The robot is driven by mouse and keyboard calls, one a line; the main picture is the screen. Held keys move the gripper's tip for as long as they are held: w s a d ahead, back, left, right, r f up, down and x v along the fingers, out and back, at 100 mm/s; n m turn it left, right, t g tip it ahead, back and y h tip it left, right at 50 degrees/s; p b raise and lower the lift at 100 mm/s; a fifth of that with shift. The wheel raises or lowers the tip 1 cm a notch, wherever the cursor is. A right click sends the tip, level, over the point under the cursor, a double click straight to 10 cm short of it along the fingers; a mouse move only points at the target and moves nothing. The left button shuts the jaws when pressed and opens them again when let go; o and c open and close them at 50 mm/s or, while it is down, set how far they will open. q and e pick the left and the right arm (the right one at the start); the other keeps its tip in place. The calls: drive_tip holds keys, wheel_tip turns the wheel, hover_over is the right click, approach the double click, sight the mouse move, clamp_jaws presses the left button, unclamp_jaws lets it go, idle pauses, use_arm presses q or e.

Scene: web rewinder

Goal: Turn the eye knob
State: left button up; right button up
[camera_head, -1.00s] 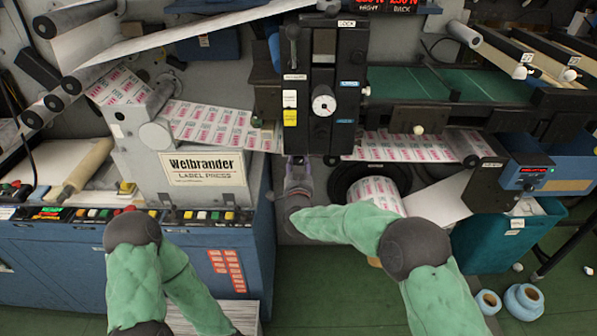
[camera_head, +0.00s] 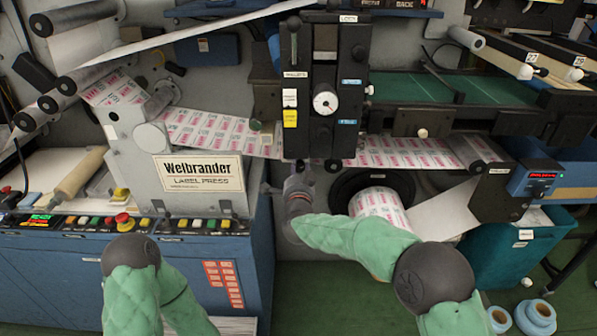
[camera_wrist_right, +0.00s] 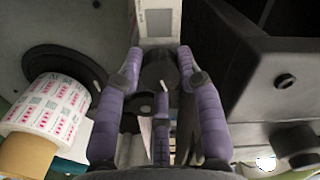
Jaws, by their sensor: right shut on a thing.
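My right gripper (camera_head: 303,168) is just below the black upright panel (camera_head: 323,90) of the label press, and the panel's lower end partly hides its fingertips. In the right wrist view, the purple fingers of my right gripper (camera_wrist_right: 160,78) close around a small dark knob (camera_wrist_right: 157,74). I take this to be the eye knob; no label on it is readable. The fingers cover its sides, so I cannot tell how far it is turned. My left arm shows at the lower left, but its gripper is not in view.
The label web (camera_head: 215,130) runs behind the panel. A dark block (camera_wrist_right: 270,65) stands close right of the fingers.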

drive_tip(key=shift+w+d+r, duration=0.1)
drive_tip(key=shift+d+r, duration=0.15)
drive_tip(key=shift+r, duration=0.2)
drive_tip(key=o, duration=0.9)
drive_tip(key=shift+c, duration=0.2)
drive_tip(key=shift+f, duration=0.25)
drive_tip(key=s, duration=1.2)
